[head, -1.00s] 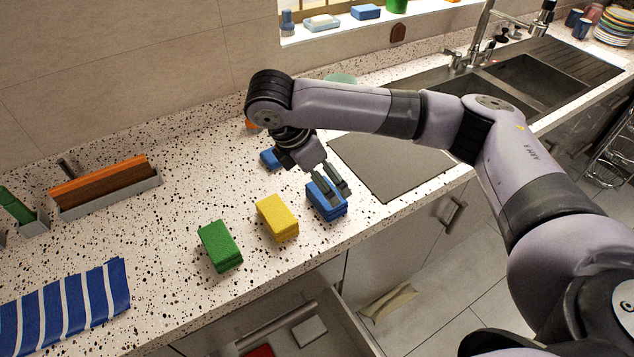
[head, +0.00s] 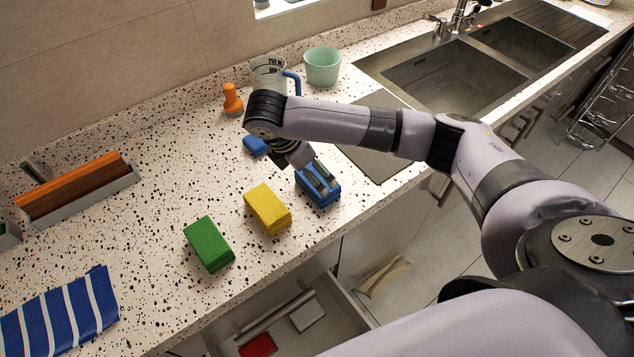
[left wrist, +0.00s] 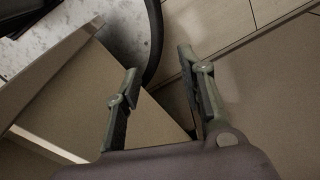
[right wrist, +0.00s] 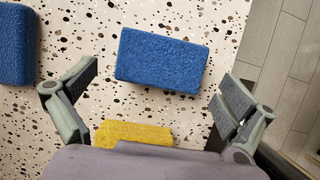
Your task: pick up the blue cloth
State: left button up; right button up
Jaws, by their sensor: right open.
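The blue cloth (head: 318,199) looks like a small folded block on the speckled counter, at the right end of a row with a yellow one (head: 267,208) and a green one (head: 209,243). My right gripper (head: 322,180) is open and empty, just above the blue cloth, hiding part of its top. In the right wrist view the blue cloth (right wrist: 162,60) lies ahead, between the spread fingers (right wrist: 160,90); I see no contact. The yellow block (right wrist: 132,133) shows nearer the palm. My left gripper (left wrist: 160,78) is open and empty, seen only in its wrist view.
Another blue block (head: 256,146) lies behind my right wrist. A striped blue cloth (head: 58,313) lies at front left. A measuring jug (head: 268,72), a green cup (head: 322,67) and an orange object (head: 232,99) stand at the back. An open drawer (head: 300,318) juts below the counter edge.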

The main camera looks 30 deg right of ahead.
jog(key=shift+s+d+f, duration=0.1)
jog(key=shift+d+f, duration=0.1)
jog(key=shift+f, duration=0.2)
jog(key=p+x, duration=0.2)
jog(key=x, duration=0.2)
jog(key=shift+s+f, duration=0.1)
jog(key=shift+f, duration=0.45)
pick_arm(q)
jog(key=shift+w+r, duration=0.2)
jog(key=shift+r, duration=0.35)
jog(key=shift+w+r, duration=0.15)
jog(key=shift+r, duration=0.35)
pick_arm(e)
jog(key=shift+c, duration=0.4)
pick_arm(q)
jog(key=shift+w, duration=0.1)
pick_arm(e)
jog(key=c, duration=0.8)
